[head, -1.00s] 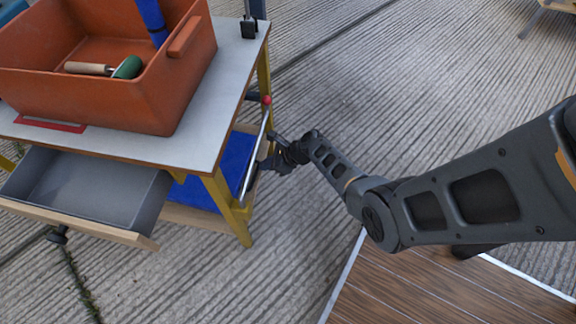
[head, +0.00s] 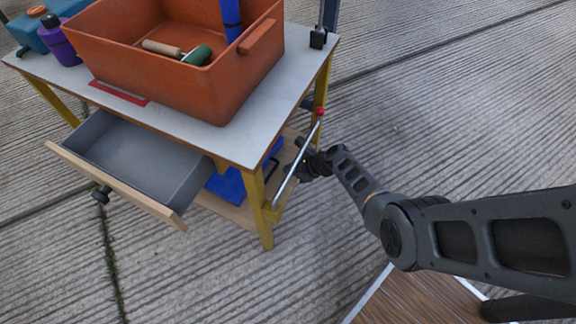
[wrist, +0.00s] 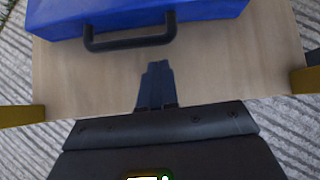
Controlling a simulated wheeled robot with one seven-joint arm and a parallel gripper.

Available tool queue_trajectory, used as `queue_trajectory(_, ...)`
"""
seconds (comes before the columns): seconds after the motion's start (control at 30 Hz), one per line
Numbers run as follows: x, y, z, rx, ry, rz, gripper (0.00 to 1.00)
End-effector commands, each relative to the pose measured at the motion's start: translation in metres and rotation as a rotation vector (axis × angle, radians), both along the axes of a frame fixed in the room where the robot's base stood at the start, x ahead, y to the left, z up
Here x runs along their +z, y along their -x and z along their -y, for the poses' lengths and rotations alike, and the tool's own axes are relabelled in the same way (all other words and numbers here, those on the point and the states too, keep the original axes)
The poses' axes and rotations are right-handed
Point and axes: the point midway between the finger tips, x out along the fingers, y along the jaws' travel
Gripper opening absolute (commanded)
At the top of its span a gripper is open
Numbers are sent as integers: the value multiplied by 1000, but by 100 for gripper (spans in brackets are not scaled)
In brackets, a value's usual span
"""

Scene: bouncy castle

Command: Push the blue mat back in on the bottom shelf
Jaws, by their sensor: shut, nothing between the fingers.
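The blue mat (head: 228,186) lies flat on the bottom shelf (head: 240,216) of the workbench, partly hidden by the drawer, table top and leg. In the wrist view the mat (wrist: 205,8) shows at the top, with its black handle (wrist: 130,43) facing me. Bare wood of the shelf (wrist: 220,65) lies between the mat's near edge and the shelf's end. My gripper (head: 302,148) reaches in at the shelf's right end, by the metal rail. In the wrist view my gripper (wrist: 157,66) is shut and empty over the bare wood, a small gap short of the handle.
A metal rail (head: 298,165) with a red end runs along the bench's right side, close to my gripper. The grey drawer (head: 140,160) is pulled out. An orange crate (head: 165,75) stands on the table top (head: 310,70).

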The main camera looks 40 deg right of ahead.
Motion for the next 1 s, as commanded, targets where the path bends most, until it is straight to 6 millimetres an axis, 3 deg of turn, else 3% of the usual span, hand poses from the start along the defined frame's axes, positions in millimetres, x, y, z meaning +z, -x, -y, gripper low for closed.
queue_trajectory(0.53, 65, 64, 24, 0, 2, 2, 0)
queue_trajectory(1.0, 72, 75, 28, 2, 4, 3, 0)
